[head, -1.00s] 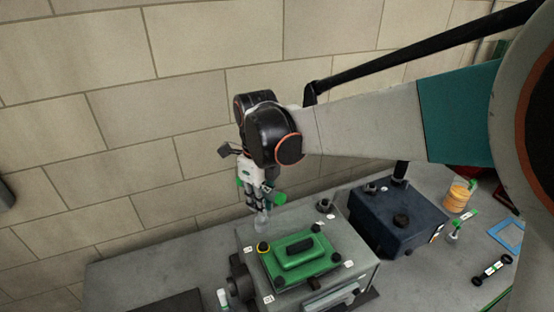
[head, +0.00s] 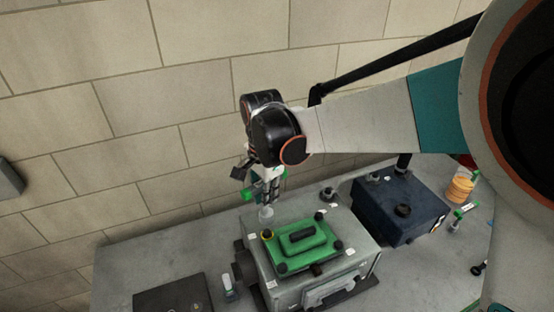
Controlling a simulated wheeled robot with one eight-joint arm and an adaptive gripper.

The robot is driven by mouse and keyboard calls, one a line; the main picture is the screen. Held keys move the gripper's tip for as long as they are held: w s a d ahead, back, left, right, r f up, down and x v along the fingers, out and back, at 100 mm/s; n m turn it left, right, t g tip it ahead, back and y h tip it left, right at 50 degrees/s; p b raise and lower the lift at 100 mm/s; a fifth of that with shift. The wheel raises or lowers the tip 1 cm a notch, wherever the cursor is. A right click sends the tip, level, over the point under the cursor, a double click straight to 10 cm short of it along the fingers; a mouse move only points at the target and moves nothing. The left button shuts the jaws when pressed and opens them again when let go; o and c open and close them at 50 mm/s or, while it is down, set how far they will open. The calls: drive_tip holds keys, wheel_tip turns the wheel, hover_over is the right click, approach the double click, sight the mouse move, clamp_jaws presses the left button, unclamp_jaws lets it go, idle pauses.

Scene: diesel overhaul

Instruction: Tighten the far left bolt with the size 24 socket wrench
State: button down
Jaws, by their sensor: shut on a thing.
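The engine block (head: 330,281) is a grey box with a green cover (head: 303,262) on top. My gripper (head: 269,189) is shut on a socket wrench with green ends (head: 246,193). Its pale grey socket (head: 266,212) points down, just beyond the ringed bolt in the picture. The socket looks apart from the bolt, but the height gap cannot be told. The wrench's size marking is not readable.
A dark blue box (head: 395,215) stands right of the block. Another green-handled tool (head: 455,226) and an orange jar (head: 460,188) stand at the right. The brick wall is close behind.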

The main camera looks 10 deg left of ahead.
sight(266, 212)
drive_tip(key=n, duration=0.3)
drive_tip(key=shift+f+n, duration=0.3)
drive_tip(key=shift+n, duration=0.1)
drive_tip(key=n, duration=0.2)
drive_tip(key=n+b, duration=0.1)
drive_tip(key=shift+f+n, duration=0.3)
drive_tip(key=shift+n, duration=0.1)
drive_tip(key=n, duration=0.1)
drive_tip(key=n+b, duration=0.1)
drive_tip(key=n, duration=0.2)
drive_tip(key=shift+f+n+b, duration=0.3)
drive_tip(key=shift+n+b, duration=0.05)
drive_tip(key=shift+n, duration=0.05)
drive_tip(key=shift+f+n+b, duration=0.25)
drive_tip(key=shift+n+b, duration=0.15)
drive_tip(key=shift+n, duration=0.7)
drive_tip(key=shift+f+b, duration=1.1)
drive_tip(key=shift+f, duration=0.35)
